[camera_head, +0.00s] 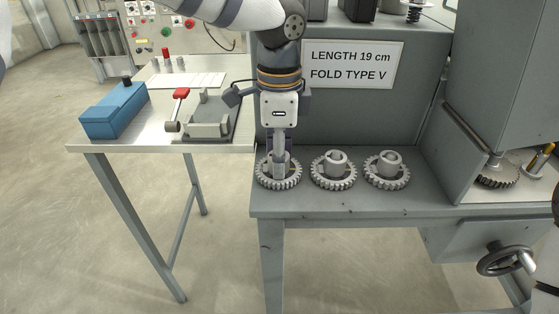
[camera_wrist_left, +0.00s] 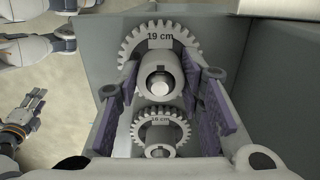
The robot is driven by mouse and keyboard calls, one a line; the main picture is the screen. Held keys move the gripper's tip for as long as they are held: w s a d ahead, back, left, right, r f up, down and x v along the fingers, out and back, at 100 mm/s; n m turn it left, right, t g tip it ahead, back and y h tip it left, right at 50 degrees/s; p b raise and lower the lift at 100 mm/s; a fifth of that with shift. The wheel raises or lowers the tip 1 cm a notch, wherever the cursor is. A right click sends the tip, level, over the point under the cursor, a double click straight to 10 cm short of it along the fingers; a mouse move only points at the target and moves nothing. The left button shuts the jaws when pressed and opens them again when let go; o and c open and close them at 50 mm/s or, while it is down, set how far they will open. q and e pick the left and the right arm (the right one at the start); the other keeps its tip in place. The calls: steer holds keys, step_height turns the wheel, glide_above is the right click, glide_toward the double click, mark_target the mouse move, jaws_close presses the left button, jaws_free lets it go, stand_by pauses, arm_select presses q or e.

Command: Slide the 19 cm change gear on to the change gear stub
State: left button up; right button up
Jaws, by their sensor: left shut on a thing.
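The 19 cm change gear (camera_head: 264,182) is the left one of three grey toothed gears on the grey bench. Its "19 cm" mark shows in the left wrist view (camera_wrist_left: 160,41). My left gripper (camera_head: 279,165) points down over it and is shut on its raised hub. The purple finger pads stand on both sides of the hub in the left wrist view. The gear looks level with its neighbours; I cannot tell whether it touches the bench. I cannot make out the change gear stub clearly. My right gripper (camera_wrist_left: 24,118) shows small at the left of the left wrist view.
A middle gear (camera_head: 333,184) and a right gear (camera_head: 387,184) lie close by; a "16 cm" gear (camera_wrist_left: 160,128) shows in the wrist view. A dark gear (camera_head: 497,177) sits in the right-hand housing. A handwheel (camera_head: 505,260) sticks out below. A side table (camera_head: 160,144) stands left.

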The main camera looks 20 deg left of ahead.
arm_select(q)
steer(key=shift+r, duration=3)
